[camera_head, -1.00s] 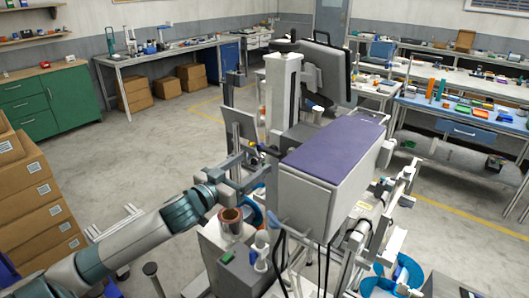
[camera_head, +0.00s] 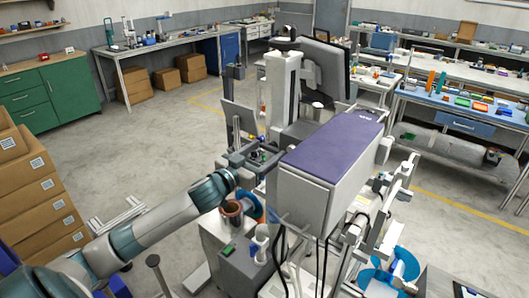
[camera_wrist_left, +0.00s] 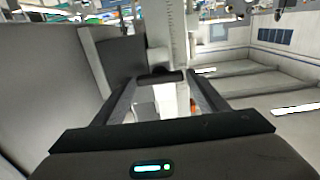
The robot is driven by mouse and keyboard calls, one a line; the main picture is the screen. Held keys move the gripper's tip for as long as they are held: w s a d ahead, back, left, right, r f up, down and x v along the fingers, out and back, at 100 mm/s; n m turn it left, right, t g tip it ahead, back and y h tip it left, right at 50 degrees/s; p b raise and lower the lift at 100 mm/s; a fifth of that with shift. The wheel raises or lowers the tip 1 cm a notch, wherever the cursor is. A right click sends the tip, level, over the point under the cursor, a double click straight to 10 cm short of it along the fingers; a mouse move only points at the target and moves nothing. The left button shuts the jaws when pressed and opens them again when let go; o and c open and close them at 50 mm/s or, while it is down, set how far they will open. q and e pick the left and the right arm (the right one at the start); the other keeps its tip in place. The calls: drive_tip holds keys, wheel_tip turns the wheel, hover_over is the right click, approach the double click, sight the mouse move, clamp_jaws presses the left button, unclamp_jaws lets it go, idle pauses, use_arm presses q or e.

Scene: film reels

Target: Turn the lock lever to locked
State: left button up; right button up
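My left gripper (camera_head: 262,150) is beside the left side of the white and purple-topped machine (camera_head: 325,165), near its upright white column (camera_head: 283,95). In the left wrist view its two fingers (camera_wrist_left: 158,88) are spread apart. A short dark bar (camera_wrist_left: 158,76) shows between or just beyond the fingertips, in front of a pale column. It may be the lock lever, but I cannot tell for sure, nor whether the fingers touch it. In the head view the lever is not clearly made out. My right gripper is not in view.
A copper-coloured cup (camera_head: 231,213) stands below my left forearm, close to a blue reel (camera_head: 251,207). Another blue reel (camera_head: 398,270) is at the lower right. Cardboard boxes (camera_head: 35,190) are stacked at the left.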

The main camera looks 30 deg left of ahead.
use_arm(q)
drive_tip(key=c, duration=0.7)
drive_tip(key=shift+m, duration=0.6)
drive_tip(key=m, duration=0.2)
drive_tip(key=shift+m, duration=0.3)
drive_tip(key=m, duration=0.3)
drive_tip(key=shift+m, duration=0.3)
drive_tip(key=m, duration=0.5)
drive_tip(key=shift+m+p, duration=0.3)
drive_tip(key=shift+p, duration=0.05)
drive_tip(key=m, duration=0.5)
drive_tip(key=shift+f, duration=0.1)
